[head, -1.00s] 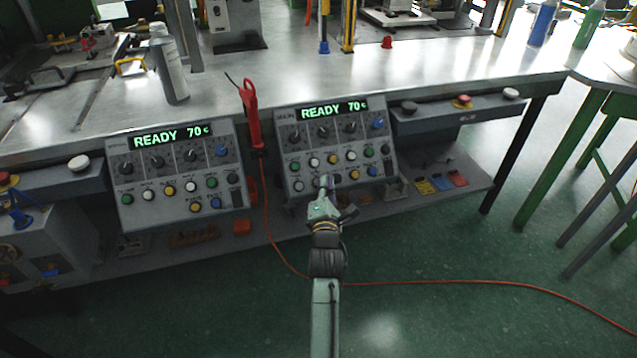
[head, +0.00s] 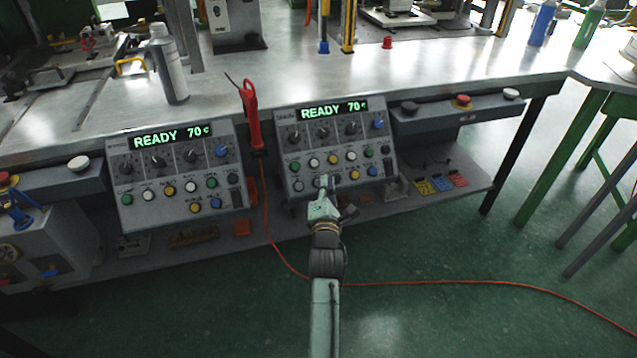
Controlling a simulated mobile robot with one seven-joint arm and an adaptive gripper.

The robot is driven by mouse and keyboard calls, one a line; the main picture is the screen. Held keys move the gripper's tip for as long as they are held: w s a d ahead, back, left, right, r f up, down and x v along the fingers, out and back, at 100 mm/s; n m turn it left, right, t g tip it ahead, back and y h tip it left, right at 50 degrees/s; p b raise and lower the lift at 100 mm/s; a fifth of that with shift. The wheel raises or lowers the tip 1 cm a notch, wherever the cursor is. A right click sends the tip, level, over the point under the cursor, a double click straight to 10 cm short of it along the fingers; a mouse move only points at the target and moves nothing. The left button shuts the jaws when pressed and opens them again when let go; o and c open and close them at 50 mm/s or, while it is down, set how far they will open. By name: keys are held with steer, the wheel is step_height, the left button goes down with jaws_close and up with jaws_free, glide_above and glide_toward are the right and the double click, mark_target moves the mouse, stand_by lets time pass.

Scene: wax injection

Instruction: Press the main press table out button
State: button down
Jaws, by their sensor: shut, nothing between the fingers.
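Two grey control panels stand at the front of the bench, each with a green READY 70 c display, dark knobs and rows of coloured buttons. My gripper (head: 327,185) is shut and empty, with its tip at the lower button rows of the right panel (head: 287,150). The tip and fingers hide part of the lowest row. I cannot tell whether the tip touches a button. The left panel (head: 127,190) is clear of my arm. The labels are too small to read, so I cannot tell which button is the table out one.
A red tool (head: 251,115) hangs between the panels, and its orange cable (head: 450,283) runs across the floor. A grey bottle (head: 170,68) stands on the metal bench (head: 290,75). A box with a red button (head: 463,101) is right of the right panel.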

steer(key=shift+w+f, duration=0.1)
steer(key=shift+f, duration=0.05)
steer(key=shift+w+a+f+b, duration=0.1)
steer(key=shift+w+b, duration=0.15)
steer(key=shift+b, duration=0.1)
